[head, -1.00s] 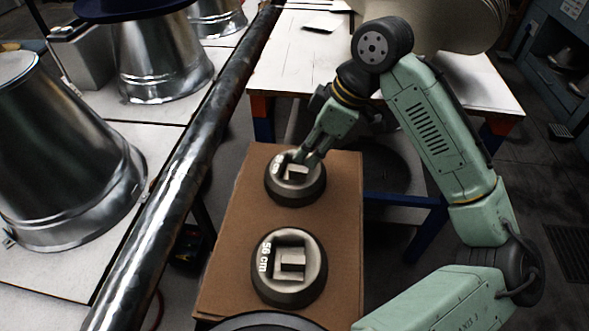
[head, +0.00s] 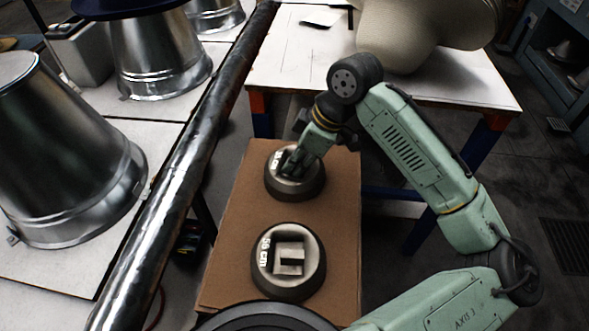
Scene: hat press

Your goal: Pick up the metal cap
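Two round metal caps with dark rims and pale recessed tops lie on a brown cardboard surface. The far cap (head: 310,186) is under my gripper (head: 290,166), whose fingers reach down into its recessed top and hide much of its middle. I cannot tell whether the fingers are closed on the far cap's middle piece. The far cap sits flat on the cardboard.
A long dark metal pipe (head: 190,150) runs along the left of the cardboard (head: 228,240). Beyond it, shiny metal hat forms (head: 70,160) stand on white tabletops. A white table (head: 400,88) with orange-and-blue legs stands behind. A dark round object (head: 265,318) is at the bottom edge.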

